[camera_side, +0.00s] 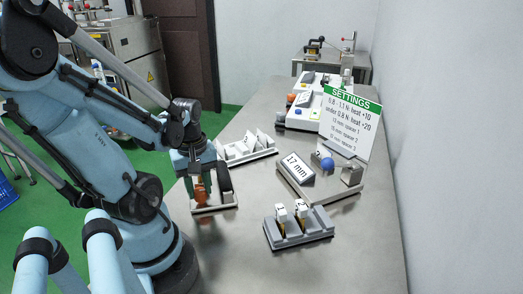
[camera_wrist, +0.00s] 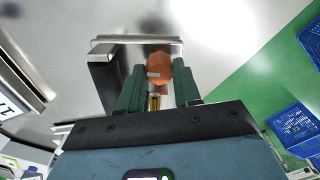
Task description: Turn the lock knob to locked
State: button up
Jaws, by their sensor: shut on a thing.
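My gripper (camera_side: 201,176) points down over the near left edge of the steel table. Its green fingers (camera_wrist: 158,80) stand either side of a rounded orange part (camera_wrist: 158,68) and are shut on it. This orange part also shows below the gripper in the side view (camera_side: 202,194). It has a small grey mark and sits over a thin metal plate (camera_side: 214,209) beside a black bar (camera_side: 225,178). It may be the lock knob, but its lock position cannot be read. A blue ball knob (camera_side: 327,164) is on the metal fixture marked 17 mm (camera_side: 318,195).
A grey holder (camera_side: 299,240) with two upright pieces stands at the front. A white rack (camera_side: 246,153) is behind the gripper. A settings sign (camera_side: 350,121) and a white device with coloured knobs (camera_side: 302,117) stand farther back. Bare table lies right of the plate.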

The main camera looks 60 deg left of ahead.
jog(key=m, duration=0.4)
jog(key=shift+m, duration=0.4)
jog(key=m, duration=0.9)
jog(key=shift+m, duration=1.8)
jog(key=o, duration=1.1)
jog(key=shift+c, duration=0.2)
